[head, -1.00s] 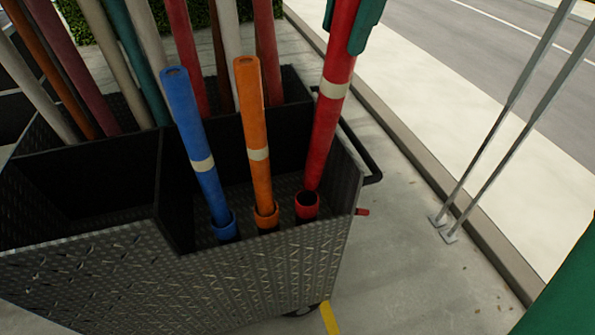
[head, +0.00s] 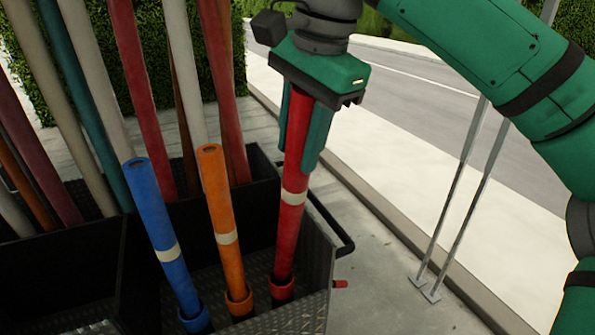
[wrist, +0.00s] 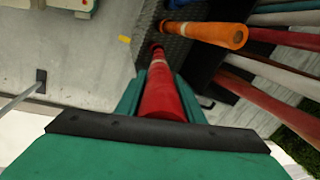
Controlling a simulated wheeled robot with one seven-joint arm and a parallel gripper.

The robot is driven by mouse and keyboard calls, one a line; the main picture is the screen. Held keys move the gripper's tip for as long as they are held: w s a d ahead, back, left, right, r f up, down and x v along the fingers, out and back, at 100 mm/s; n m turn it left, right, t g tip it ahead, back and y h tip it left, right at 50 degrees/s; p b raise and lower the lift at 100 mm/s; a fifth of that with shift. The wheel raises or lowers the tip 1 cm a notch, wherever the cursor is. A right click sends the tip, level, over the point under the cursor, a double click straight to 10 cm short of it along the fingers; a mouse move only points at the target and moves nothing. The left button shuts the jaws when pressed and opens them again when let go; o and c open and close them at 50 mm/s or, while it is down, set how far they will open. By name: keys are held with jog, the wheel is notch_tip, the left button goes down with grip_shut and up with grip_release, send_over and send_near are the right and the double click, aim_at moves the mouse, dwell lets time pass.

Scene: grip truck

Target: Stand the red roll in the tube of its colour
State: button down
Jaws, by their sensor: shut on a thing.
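The red roll (head: 290,215), with a cream band, stands nearly upright, leaning a little. My gripper (head: 299,155) is shut on its upper part, one green finger on each side. The roll's lower end is at the mouth of the red tube (head: 282,292) in the cart's right compartment. I cannot tell how deep it sits in the tube. In the wrist view the red roll (wrist: 163,92) runs away from my gripper (wrist: 157,85) towards the cart, and its far end is small and dark.
A blue roll (head: 160,230) and an orange roll (head: 222,205) stand in tubes of their colours just left of the red one. Several long rolls lean in the cart's other compartments. Two thin grey poles (head: 460,190) stand on the pavement at right. A dark handle (head: 335,225) juts from the cart.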

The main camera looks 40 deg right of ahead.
aim_at(299, 188)
jog(key=x, duration=0.2)
jog(key=s+x, duration=0.1)
jog(key=x, duration=0.1)
jog(key=shift+f, duration=0.2)
jog(key=c, duration=1.2)
grip_release()
jog(key=shift+f, duration=0.1)
jog(key=shift+f, duration=0.15)
jog(key=v, duration=1.1)
jog(key=shift+s+f, duration=0.1)
jog(key=shift+s, duration=0.1)
